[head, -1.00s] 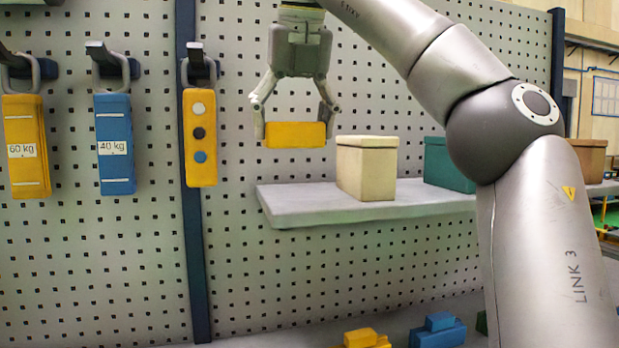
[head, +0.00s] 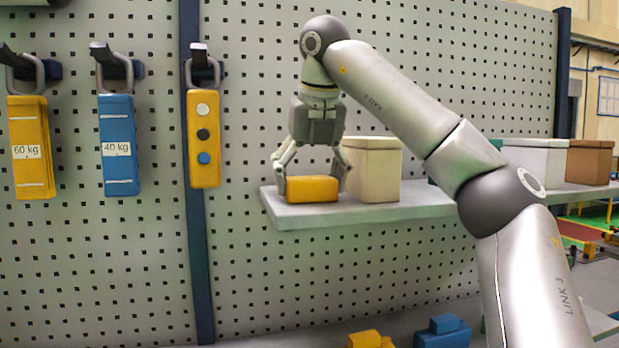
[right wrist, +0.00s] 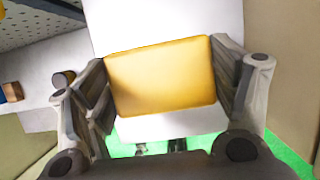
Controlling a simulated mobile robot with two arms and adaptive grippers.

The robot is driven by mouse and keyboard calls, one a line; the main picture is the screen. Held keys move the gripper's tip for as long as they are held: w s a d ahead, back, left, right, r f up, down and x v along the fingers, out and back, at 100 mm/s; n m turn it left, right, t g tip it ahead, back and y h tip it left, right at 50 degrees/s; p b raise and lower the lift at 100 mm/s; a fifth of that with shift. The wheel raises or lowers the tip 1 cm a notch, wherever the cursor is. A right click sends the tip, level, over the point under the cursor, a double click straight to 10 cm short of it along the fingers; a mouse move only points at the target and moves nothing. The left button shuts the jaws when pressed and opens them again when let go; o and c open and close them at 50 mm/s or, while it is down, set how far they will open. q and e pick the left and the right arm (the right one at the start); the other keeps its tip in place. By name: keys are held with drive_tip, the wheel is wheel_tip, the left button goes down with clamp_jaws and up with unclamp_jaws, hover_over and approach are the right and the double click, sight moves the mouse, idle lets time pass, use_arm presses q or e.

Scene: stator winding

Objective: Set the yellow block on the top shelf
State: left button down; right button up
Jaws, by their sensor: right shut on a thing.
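The yellow block (head: 311,189) is at the left end of the shelf (head: 410,205), just left of a cream box. My right gripper (head: 312,180) is shut on it from above, one finger on each side. The block looks level and its underside appears at the shelf surface; I cannot tell whether it bears on it. In the right wrist view the yellow block (right wrist: 161,77) fills the space between the fingers of my right gripper (right wrist: 165,85), with the pale shelf (right wrist: 160,125) below. My left gripper is not in view.
The cream box (head: 373,170) stands close to the right finger. A white box (head: 535,160) and a brown box (head: 590,162) stand farther right. Yellow and blue weights (head: 118,145) hang on the pegboard at left. A yellow part (head: 368,339) and a blue part (head: 442,332) lie below.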

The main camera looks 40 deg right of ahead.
drive_tip(key=shift+a, duration=0.1)
drive_tip(key=o, duration=0.7)
drive_tip(key=shift+f, duration=0.1)
drive_tip(key=o, duration=0.4)
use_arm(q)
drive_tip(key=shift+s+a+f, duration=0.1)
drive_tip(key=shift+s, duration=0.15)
use_arm(e)
drive_tip(key=shift+r, duration=0.25)
drive_tip(key=shift+s+r, duration=0.1)
drive_tip(key=shift+r, duration=0.05)
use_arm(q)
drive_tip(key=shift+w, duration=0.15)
use_arm(e)
drive_tip(key=v, duration=1.1)
drive_tip(key=shift+s+r, duration=0.15)
drive_tip(key=shift+r, duration=0.05)
drive_tip(key=shift+a, duration=0.1)
